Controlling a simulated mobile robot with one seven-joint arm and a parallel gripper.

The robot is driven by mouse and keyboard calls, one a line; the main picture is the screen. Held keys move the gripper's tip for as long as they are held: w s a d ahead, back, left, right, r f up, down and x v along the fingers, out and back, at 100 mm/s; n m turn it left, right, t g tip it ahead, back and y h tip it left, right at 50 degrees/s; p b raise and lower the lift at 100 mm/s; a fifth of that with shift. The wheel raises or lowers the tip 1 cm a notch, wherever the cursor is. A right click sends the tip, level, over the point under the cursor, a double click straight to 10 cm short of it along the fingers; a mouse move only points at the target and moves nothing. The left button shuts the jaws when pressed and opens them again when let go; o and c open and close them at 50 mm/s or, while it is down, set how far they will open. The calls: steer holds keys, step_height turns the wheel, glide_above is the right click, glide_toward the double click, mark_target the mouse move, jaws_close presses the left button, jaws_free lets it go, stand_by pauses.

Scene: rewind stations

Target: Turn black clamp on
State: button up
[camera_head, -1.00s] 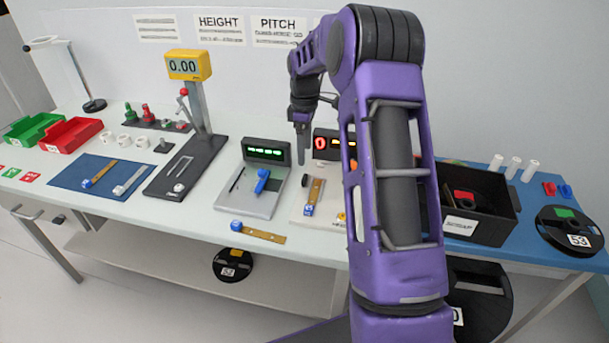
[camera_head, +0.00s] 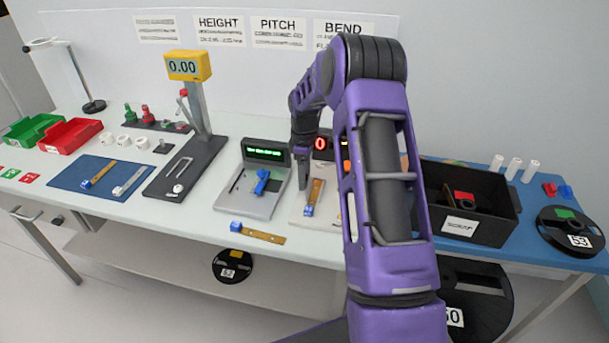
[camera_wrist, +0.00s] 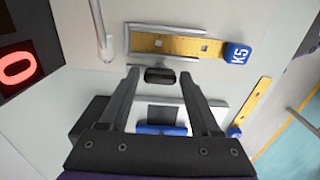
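The black clamp (camera_wrist: 160,76) shows in the wrist view as a small dark piece between my fingertips, beside a metal-edged slot holding a gold strip (camera_wrist: 175,45) with a blue K5 end block. My gripper (camera_wrist: 159,74) is open, with a fingertip on either side of the black piece and gaps showing. The black clamp cannot be made out there. A blue clamp handle (camera_head: 262,182) stands on the green-display station.
Another gold strip (camera_head: 258,233) with a blue block lies near the table's front edge. A height gauge (camera_head: 188,68) stands to the left. A black bin (camera_head: 485,226) and a spool (camera_head: 567,235) are on the right.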

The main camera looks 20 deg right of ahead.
jaws_close()
steer(key=m, duration=0.3)
steer(key=shift+m, duration=0.4)
steer(key=m, duration=0.4)
steer(key=shift+m+b, duration=0.3)
steer(key=shift+b, duration=0.1)
steer(key=m, duration=0.4)
steer(key=shift+m, duration=2.1)
